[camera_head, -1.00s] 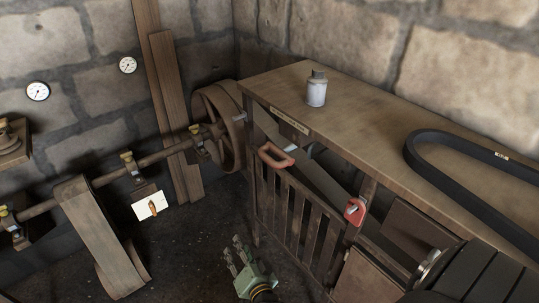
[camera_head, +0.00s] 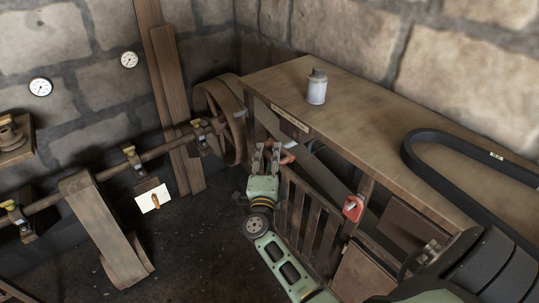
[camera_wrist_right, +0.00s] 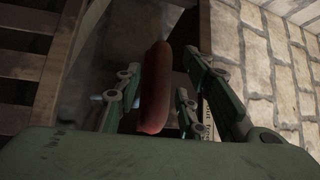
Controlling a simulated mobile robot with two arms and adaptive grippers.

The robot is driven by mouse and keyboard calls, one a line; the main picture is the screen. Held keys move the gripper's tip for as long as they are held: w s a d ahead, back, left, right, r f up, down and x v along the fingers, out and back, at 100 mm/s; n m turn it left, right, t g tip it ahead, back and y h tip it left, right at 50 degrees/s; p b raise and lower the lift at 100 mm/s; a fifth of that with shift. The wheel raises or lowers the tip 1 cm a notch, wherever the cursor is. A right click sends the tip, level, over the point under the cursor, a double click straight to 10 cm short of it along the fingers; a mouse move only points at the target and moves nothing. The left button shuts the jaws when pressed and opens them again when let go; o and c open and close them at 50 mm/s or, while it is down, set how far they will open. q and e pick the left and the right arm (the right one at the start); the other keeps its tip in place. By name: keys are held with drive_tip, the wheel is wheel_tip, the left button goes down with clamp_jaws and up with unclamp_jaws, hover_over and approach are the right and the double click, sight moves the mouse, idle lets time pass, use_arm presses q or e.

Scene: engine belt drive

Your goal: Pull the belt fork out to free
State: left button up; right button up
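A second red fitting (camera_head: 352,207) is farther right on the bench front. My left gripper is not in view.
At left are a shaft with a large pulley wheel (camera_head: 237,120) and a wide flat belt (camera_head: 98,215). The slatted panel (camera_head: 300,215) is close to my right arm.

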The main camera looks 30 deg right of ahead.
drive_tip(key=shift+w+d, duration=0.1)
drive_tip(key=shift+w, duration=0.05)
drive_tip(key=shift+c, duration=0.4)
clamp_jaws()
